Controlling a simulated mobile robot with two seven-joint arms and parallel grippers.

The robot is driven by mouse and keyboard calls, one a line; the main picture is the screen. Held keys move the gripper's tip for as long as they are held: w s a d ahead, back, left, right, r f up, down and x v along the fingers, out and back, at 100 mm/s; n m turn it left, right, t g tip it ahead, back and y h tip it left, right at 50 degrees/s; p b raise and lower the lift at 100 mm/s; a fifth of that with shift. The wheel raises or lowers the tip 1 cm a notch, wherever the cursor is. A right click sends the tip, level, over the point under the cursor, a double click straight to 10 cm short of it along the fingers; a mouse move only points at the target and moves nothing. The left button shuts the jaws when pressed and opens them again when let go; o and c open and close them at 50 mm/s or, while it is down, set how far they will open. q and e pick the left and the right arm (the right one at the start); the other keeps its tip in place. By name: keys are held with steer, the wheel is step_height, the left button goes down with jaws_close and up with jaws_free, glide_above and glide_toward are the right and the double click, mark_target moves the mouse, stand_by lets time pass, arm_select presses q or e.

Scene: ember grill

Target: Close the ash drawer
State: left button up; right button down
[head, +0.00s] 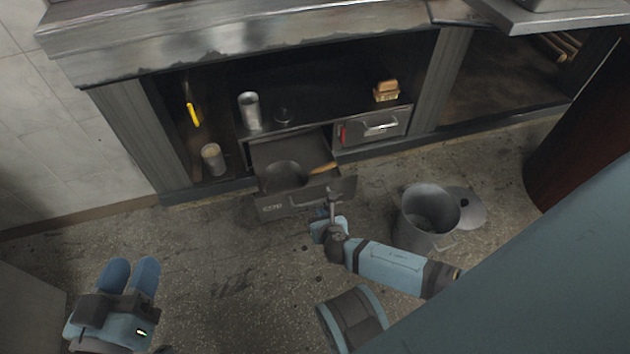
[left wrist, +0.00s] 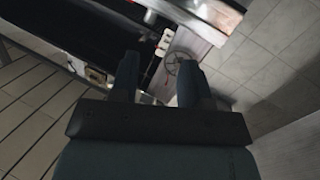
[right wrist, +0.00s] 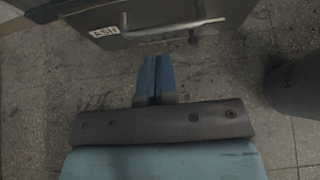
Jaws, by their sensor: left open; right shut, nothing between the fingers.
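The ash drawer (head: 300,203) is a dark metal drawer low under the counter, pulled out toward me. A dark round pan and a wooden-handled tool lie inside it. In the right wrist view its front (right wrist: 160,22) shows an "ASH" label and a bar handle (right wrist: 170,31). My right gripper (head: 326,208) is shut and empty, just in front of the drawer front at its right half. In the right wrist view its fingertips (right wrist: 156,60) point at the front, below the handle; I cannot tell whether they touch. My left gripper (head: 131,264) is open and empty, far left above the floor.
A closed drawer (head: 374,127) with a red mark sits right of the ash drawer. Cups (head: 249,110) stand in the cabinet. Floor left of the drawer is clear.

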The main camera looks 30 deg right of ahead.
steer(key=b, duration=0.5)
glide_toward(308, 189)
step_height(308, 189, down, 4)
steer(key=w, duration=0.2)
steer(key=shift+w+d+r+b, duration=0.1)
steer(key=shift+w+d+b, duration=0.2)
steer(key=shift+w, duration=0.3)
steer(key=shift+w+d+r+b, duration=0.1)
steer(key=shift+w+d+b, duration=0.2)
steer(key=shift+w, duration=0.35)
steer(key=shift+w+d+r, duration=0.1)
steer(key=shift+w+d, duration=0.1)
steer(key=shift+w, duration=0.5)
arm_select(q)
steer(key=w+a+m+t, duration=0.1)
steer(key=m, duration=0.1)
steer(key=w+a+m+h, duration=0.1)
steer(key=w+m, duration=0.1)
steer(key=shift+t, duration=0.4)
steer(key=shift+d, duration=0.1)
arm_select(e)
steer(key=shift+r, duration=0.1)
